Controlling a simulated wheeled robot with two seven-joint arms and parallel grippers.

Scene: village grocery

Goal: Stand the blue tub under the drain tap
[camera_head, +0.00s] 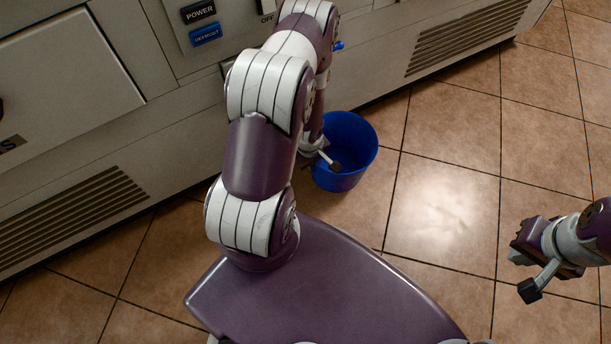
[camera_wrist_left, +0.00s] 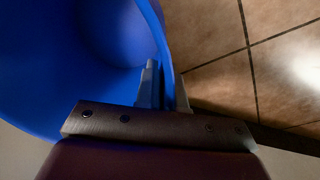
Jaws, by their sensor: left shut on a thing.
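The blue tub (camera_head: 351,178) is below the grey cabinet front, at or close to the tiled floor; I cannot tell whether it touches the floor. It looks about upright. My left gripper (camera_wrist_left: 167,90) is shut on the tub's rim, one finger inside the wall and one outside; the tub (camera_wrist_left: 60,110) fills the left of the wrist view. A small blue handle (camera_head: 338,46), apparently the drain tap's, shows at the cabinet above the tub. My left arm hides the tap's body and spout. My right gripper (camera_head: 520,255) is at the right, away from the tub; its jaw gap is unclear.
The cabinet (camera_head: 370,60) runs across the back, with a vent grille (camera_head: 465,35) at the right and another (camera_head: 75,215) at the left. A power label (camera_head: 198,12) is at the top. The tiled floor (camera_head: 445,190) right of the tub is clear.

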